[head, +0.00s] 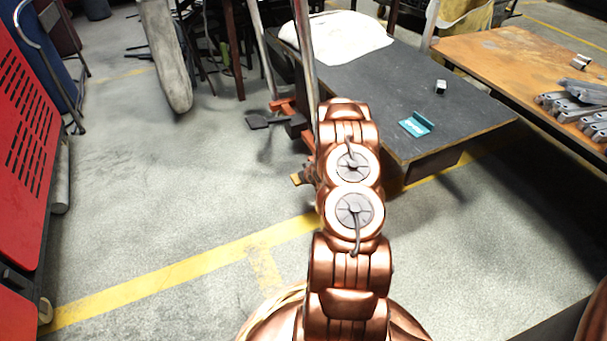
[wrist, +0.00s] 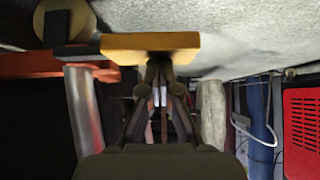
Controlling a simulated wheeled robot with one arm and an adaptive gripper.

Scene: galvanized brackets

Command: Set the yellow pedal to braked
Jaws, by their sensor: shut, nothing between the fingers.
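The yellow pedal (wrist: 150,42) is a flat plate across the upper middle of the wrist view, joined to a red-orange frame at its left. A small yellow piece, apparently the same pedal (head: 297,179), shows just left of my arm in the head view. My gripper (wrist: 160,72) is shut and empty, its dark fingertips right at the pedal's edge in the wrist view. I cannot tell whether they touch it. In the head view my copper arm hides the gripper and most of the pedal's surroundings.
A dark platform cart (head: 400,95) bears a white sheet, a teal bracket (head: 416,124) and a small block. An orange-brown table (head: 500,55) with metal brackets stands at right. A red perforated panel (head: 25,130) stands at left. The floor (head: 170,190) between is clear.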

